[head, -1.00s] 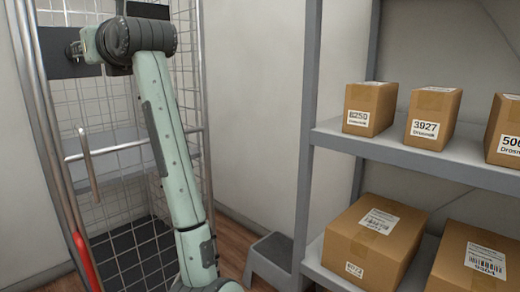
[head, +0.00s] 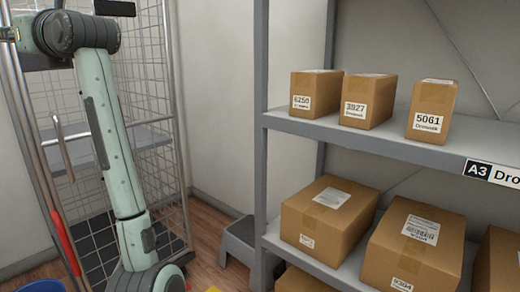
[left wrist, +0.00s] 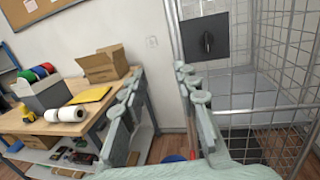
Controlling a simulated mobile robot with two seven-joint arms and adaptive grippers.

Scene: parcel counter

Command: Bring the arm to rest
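My left arm stands raised at the left of the head view, and its hand runs out past the left edge there. In the left wrist view my left gripper (left wrist: 158,78) has its two fingers spread well apart with nothing between them. Past the fingers are a white wall and the edge of a wire cage trolley (left wrist: 230,80). My right arm and gripper show in neither view.
A grey shelf (head: 390,148) holds several labelled cartons, such as the one marked 5061 (head: 432,108). A grey step stool (head: 238,245) stands beside it. A workbench (left wrist: 95,128) carries an open carton (left wrist: 103,64), paper rolls (left wrist: 72,114) and a yellow envelope (left wrist: 91,94).

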